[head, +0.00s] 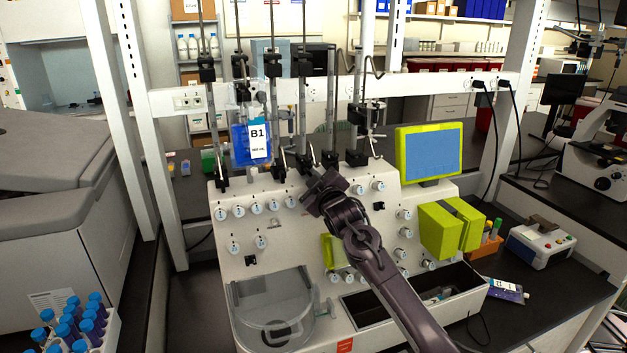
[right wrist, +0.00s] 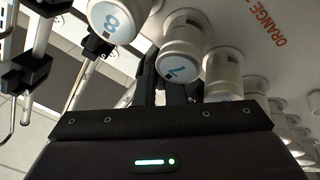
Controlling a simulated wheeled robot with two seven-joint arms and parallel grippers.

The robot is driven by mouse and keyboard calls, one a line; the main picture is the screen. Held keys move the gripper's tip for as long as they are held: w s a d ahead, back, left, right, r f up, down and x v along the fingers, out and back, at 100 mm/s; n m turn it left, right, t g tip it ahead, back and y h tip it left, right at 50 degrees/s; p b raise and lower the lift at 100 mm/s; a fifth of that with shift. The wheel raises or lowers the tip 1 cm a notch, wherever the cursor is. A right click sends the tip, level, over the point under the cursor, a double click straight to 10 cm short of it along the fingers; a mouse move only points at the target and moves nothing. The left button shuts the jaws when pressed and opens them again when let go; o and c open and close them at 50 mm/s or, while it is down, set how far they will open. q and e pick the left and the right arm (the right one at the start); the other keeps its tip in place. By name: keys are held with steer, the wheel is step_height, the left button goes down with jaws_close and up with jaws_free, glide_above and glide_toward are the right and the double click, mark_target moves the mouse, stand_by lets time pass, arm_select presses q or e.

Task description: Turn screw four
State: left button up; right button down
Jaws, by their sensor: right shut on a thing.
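The cell processor (head: 225,270) is a white console with rows of white screw knobs. The upper row runs to the left (head: 257,208) and right (head: 378,186) of my right gripper (head: 318,193), which covers its middle. In the right wrist view, the dark fingers (right wrist: 170,92) are shut at a white knob (right wrist: 180,68) with a blue mark that I cannot read surely. A knob marked 8 (right wrist: 115,22) stands left of it, another knob (right wrist: 222,70) close on its right. How the fingers sit around the knob is partly hidden. I cannot tell which knob is screw four.
Upright poles and black clamps stand behind the upper knob row, with a blue B1 bag (head: 240,145) hanging there. A yellow-framed screen (head: 428,152) and yellow-green blocks (head: 438,230) are at the right. A clear round cover (head: 272,308) is at the lower left.

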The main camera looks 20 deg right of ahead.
steer(key=m, duration=0.3)
steer(key=shift+a+f+m, duration=0.15)
steer(key=shift+m, duration=2.45)
steer(key=c, duration=1.8)
jaws_free()
